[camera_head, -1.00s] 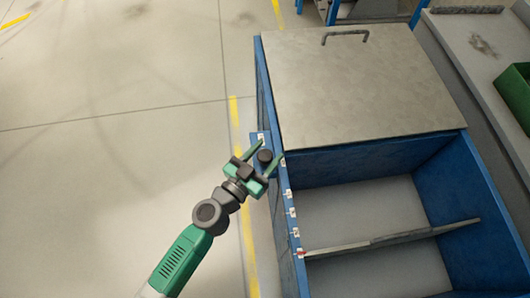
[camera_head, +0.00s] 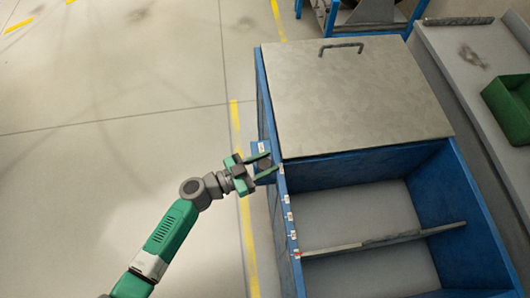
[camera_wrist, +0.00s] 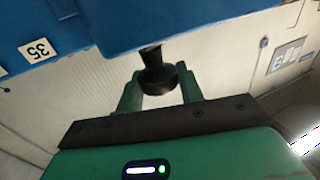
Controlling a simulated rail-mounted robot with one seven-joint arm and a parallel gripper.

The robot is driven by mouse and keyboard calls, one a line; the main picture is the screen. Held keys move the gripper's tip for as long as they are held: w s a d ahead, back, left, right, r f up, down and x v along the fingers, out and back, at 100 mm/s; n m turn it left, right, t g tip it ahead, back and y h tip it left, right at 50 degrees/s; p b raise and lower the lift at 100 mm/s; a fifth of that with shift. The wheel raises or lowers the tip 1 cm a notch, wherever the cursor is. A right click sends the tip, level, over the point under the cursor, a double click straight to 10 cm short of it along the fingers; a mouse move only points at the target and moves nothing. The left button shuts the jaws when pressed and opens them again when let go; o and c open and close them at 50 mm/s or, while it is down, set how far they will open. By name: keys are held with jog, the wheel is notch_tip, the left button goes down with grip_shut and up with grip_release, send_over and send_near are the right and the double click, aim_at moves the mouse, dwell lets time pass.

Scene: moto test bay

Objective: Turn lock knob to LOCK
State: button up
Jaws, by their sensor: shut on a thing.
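The lock knob (camera_head: 265,163) is a dark round knob on the left side of the blue bin, near the front edge of the metal lid. In the wrist view the knob (camera_wrist: 157,78) shows as a black cap on a short stem. My gripper (camera_head: 268,164) is at the knob, with one green finger on each side of it. It also shows in the wrist view (camera_wrist: 160,86), shut on the knob. Small white labels (camera_head: 261,149) sit by the knob, too small to read, so I cannot tell its setting.
The blue bin (camera_head: 283,243) has a grey lid (camera_head: 350,100) with a dark handle over its far part. Its near part is open, with a divider (camera_head: 385,239). A grey bench (camera_head: 470,95) with a green box (camera_head: 510,103) stands at right. The floor at left is clear.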

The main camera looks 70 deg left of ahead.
jog(key=m+h+b, duration=0.1)
jog(key=h, duration=0.1)
jog(key=m+h+b, duration=0.1)
jog(key=m+h, duration=0.1)
jog(key=shift+f, duration=0.35)
jog(key=m+h+b, duration=0.1)
jog(key=h+b, duration=0.1)
jog(key=m+h+b, duration=0.1)
jog(key=h, duration=0.1)
jog(key=shift+f+m+g+h+b, duration=0.1)
jog(key=shift+m+g+h+b, duration=0.2)
jog(key=shift+m+h+b, duration=0.1)
jog(key=m+g+h+b, duration=0.2)
jog(key=m+h+b, duration=0.1)
jog(key=h+b, duration=0.1)
jog(key=shift+g+h, duration=0.3)
jog(key=m+g+h+b, duration=0.1)
jog(key=m+h+b, duration=0.1)
jog(key=m+g+h+b, duration=0.1)
jog(key=g+h+b, duration=0.1)
jog(key=shift+r+m+g, duration=0.2)
jog(key=shift+m+g, duration=0.1)
jog(key=shift+m, duration=0.1)
jog(key=o, duration=1)
jog(key=shift+r, duration=0.15)
jog(key=shift+c, duration=0.2)
